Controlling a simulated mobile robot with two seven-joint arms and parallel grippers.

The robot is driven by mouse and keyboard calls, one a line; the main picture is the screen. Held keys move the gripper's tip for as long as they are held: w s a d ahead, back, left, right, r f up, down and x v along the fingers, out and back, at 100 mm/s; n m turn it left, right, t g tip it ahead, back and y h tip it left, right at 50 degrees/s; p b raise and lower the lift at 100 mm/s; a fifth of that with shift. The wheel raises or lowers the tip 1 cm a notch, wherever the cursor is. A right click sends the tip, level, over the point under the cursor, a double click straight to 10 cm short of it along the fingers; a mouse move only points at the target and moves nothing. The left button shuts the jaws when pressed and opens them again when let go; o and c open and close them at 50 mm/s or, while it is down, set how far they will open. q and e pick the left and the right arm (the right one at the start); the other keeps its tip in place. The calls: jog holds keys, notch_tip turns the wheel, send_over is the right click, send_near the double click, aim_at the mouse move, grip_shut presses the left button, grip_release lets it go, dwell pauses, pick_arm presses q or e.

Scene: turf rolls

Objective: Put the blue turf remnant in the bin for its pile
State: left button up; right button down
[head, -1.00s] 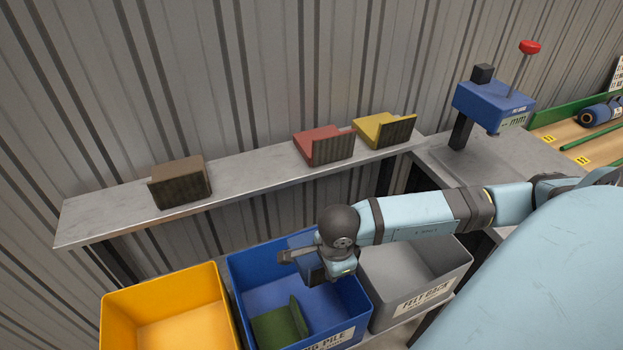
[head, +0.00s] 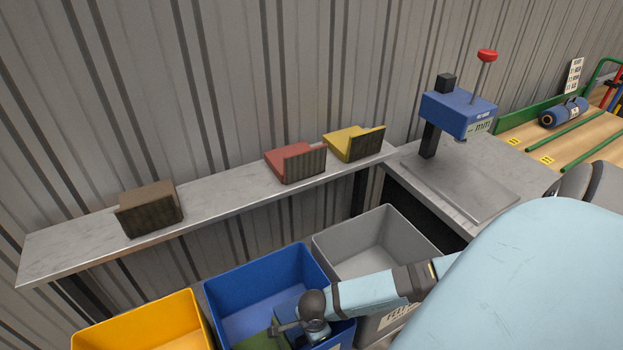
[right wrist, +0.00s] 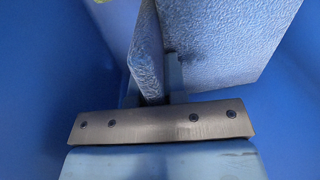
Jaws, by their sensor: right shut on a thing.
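My right gripper (head: 290,326) is low inside the blue bin (head: 262,272), near its right side. It is shut on the blue turf remnant (right wrist: 215,45), which fills the upper middle of the right wrist view as two light-blue textured panels meeting at an angle. In the head view the remnant is mostly hidden behind the gripper. Blue walls flank it in the wrist view; whether it touches the bin floor I cannot tell. A green remnant (head: 258,341) lies in the same bin. My left gripper is not in view.
A yellow bin (head: 150,325) stands left of the blue one, a grey bin (head: 365,250) right. A wall shelf (head: 225,195) holds brown (head: 150,208), red (head: 297,163) and yellow (head: 354,143) samples. A blue gauge (head: 455,112) stands on the bench at right.

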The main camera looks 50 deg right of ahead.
notch_tip(320, 180, down, 3)
jog(key=shift+f, duration=0.5)
jog(key=shift+f+b, duration=0.1)
jog(key=shift+b, duration=0.2)
jog(key=c, duration=1.2)
grip_release()
jog(key=shift+o, duration=0.2)
jog(key=shift+r, duration=0.5)
notch_tip(320, 180, up, 11)
jog(key=s+p, duration=0.1)
jog(key=shift+a+r, duration=0.15)
